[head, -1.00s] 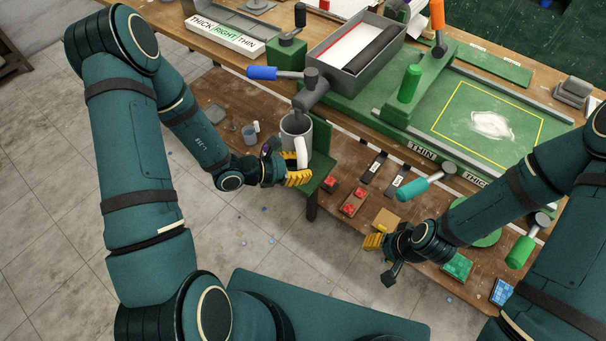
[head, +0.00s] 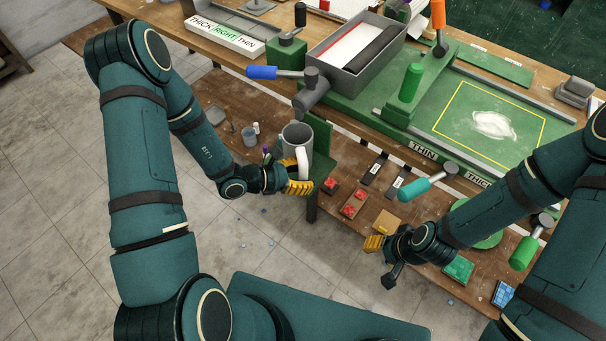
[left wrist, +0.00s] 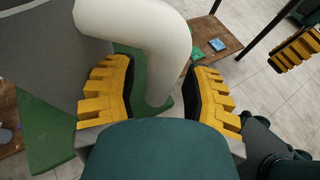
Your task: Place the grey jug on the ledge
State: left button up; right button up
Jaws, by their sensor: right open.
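The grey jug (head: 297,140), with a white handle (head: 302,163), is upright in front of the green ledge (head: 322,138) at the table's near edge in the head view. My left gripper (head: 298,178) has its yellow fingers on either side of the handle and holds the jug by it. In the left wrist view the handle (left wrist: 150,30) passes down between the fingertips (left wrist: 160,98), with green ledge surface (left wrist: 50,130) below. I cannot tell whether the jug's base touches the ledge. My right gripper (head: 376,244) is open and empty over the lower shelf.
A grey tap-like fitting with a blue handle (head: 262,72) stands just behind the jug. Red blocks (head: 350,208), a tan block (head: 386,221) and small cups (head: 249,136) lie on the lower brown shelf. Open floor is at the near left.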

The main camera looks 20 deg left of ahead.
pick_arm(q)
jog(key=p+v, duration=0.2)
jog(key=v, duration=1)
jog(key=s+d+f+m+g+y, duration=0.4)
jog(key=s+d+f+m+g, duration=0.35)
jog(key=s+m+g, duration=0.45)
jog(key=w+d+m+t+y, duration=0.2)
jog(key=w+d+m+t, duration=0.3)
jog(key=m, duration=0.6)
jog(key=shift+w+d+f+m+y, duration=0.3)
jog(key=shift+w+f+m+y, duration=0.1)
jog(key=shift+w, duration=0.1)
